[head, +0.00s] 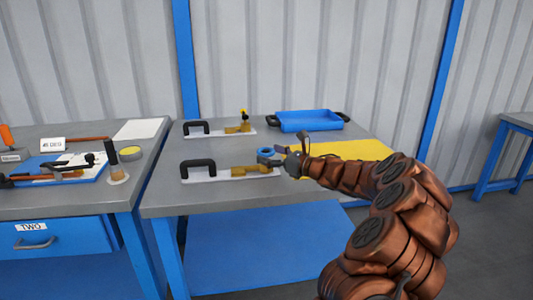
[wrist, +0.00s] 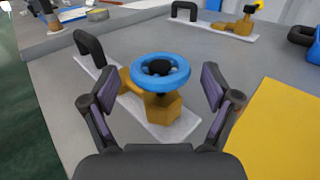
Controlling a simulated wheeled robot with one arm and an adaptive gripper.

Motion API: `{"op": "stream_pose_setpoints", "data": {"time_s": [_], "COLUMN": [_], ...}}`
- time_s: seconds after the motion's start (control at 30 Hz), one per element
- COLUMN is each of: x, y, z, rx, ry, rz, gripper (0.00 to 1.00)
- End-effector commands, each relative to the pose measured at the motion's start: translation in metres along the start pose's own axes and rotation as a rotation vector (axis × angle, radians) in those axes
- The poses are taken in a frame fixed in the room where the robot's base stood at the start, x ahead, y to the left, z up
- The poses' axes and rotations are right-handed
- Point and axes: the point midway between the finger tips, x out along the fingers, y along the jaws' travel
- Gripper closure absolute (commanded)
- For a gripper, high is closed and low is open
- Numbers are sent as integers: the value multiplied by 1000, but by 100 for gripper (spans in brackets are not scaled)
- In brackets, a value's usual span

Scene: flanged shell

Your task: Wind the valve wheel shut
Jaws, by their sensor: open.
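A blue valve wheel (wrist: 160,70) tops a brass valve body (wrist: 163,108) in the wrist view. The valve is mounted on a white base plate (wrist: 185,126) with a black handle (wrist: 89,48) at its far end. In the head view the wheel (head: 265,152) shows just left of my gripper (head: 290,160). In the wrist view my gripper (wrist: 158,100) is open, its two fingers apart on either side of the wheel and valve. I see space between each finger and the wheel rim. How far the wheel is turned cannot be told.
A second valve plate (head: 220,134) with a yellow knob stands farther back. A blue tray (head: 310,121) and a yellow sheet (head: 355,149) lie on the grey table (head: 165,205). A left bench holds a blue board (head: 30,165) with tools.

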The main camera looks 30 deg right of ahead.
Motion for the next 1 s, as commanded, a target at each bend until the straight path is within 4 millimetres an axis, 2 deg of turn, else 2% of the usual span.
{"op": "stream_pose_setpoints", "data": {"time_s": [0.2, 0.57, 1.0], "x": [14, 16, 16], "y": [0, 0, 0], "z": [1, 0, 0], "rx": [-2, -1, -1], "ry": [0, 0, 0], "rz": [-1, -2, -1], "gripper": [13, 13, 59]}}
